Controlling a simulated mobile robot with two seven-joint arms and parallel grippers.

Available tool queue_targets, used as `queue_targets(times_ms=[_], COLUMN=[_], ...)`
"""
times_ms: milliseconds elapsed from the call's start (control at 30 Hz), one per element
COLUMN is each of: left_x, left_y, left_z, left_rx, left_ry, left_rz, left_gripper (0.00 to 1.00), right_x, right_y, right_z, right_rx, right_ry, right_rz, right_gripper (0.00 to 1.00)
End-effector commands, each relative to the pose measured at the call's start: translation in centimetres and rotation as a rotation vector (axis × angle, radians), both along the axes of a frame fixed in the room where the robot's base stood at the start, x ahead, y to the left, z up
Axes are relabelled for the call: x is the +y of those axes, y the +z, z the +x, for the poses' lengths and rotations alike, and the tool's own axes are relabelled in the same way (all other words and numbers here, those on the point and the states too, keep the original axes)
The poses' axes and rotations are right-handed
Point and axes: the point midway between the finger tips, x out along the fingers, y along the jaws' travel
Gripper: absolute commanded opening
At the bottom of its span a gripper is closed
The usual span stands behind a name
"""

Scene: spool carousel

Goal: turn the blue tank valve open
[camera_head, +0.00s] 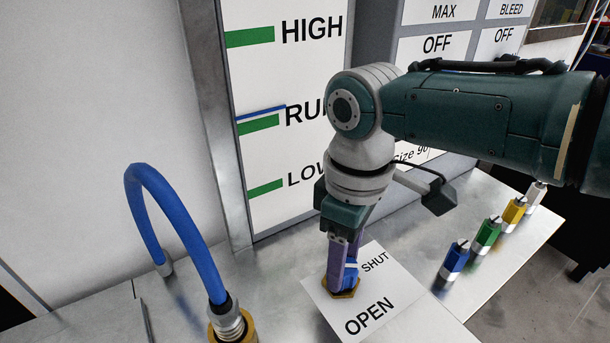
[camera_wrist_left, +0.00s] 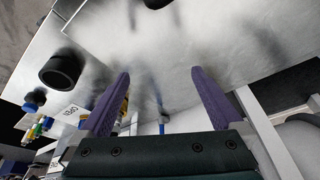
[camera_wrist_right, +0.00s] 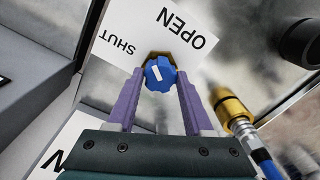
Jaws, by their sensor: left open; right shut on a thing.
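The blue tank valve (camera_head: 352,273) is a lobed knob on a brass-coloured base, on a white plate (camera_head: 393,318) marked SHUT and OPEN. In the right wrist view the knob (camera_wrist_right: 160,74) carries a short white mark, left of its middle, tilted toward the SHUT side. My right gripper (camera_head: 341,282) reaches down from above, its purple fingers shut on the knob from both sides. The fingers and wrist partly hide the knob in the head view. My left gripper (camera_wrist_left: 161,80) is open and empty, seen only in the left wrist view.
A blue hose (camera_head: 180,215) arches to a brass fitting (camera_head: 232,328) left of the plate. A panel (camera_head: 285,100) marked HIGH, RUN and LOW stands behind, a blue line near RUN. Blue (camera_head: 454,262), green (camera_head: 486,236), yellow and white pieces stand at right.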

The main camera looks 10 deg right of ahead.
Motion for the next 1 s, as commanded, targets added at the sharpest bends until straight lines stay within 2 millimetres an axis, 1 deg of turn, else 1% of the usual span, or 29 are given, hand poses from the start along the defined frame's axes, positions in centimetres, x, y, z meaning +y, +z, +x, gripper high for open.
queue_targets(times_ms=[33, 100, 600, 800, 1000], left_x=[0.0, 0.0, 0.0, 0.0, 0.0], left_y=[0.5, 0.8, 2.6, 3.1, 3.3], left_z=[0.0, 0.0, 0.0, 0.0, 0.0], left_rx=[0.0, 0.0, 0.0, 0.0, 0.0], left_ry=[0.0, 0.0, 0.0, 0.0, 0.0], left_rz=[0.0, 0.0, 0.0, 0.0, 0.0], left_gripper=[1.0, 1.0, 1.0, 1.0, 1.0], right_x=[0.1, 0.1, 0.1, 0.1, 0.1], right_y=[0.3, 0.3, 0.2, 0.2, 0.1], right_z=[-0.1, -0.1, -0.1, -0.1, -0.1], right_rx=[0.004, 0.005, 0.003, 0.003, 0.002], right_ry=[-0.046, -0.112, -0.582, -0.744, -0.864], right_rz=[0.003, 0.002, 0.002, 0.002, 0.002], right_gripper=[0.0, 0.0, 0.0, 0.0, 0.0])
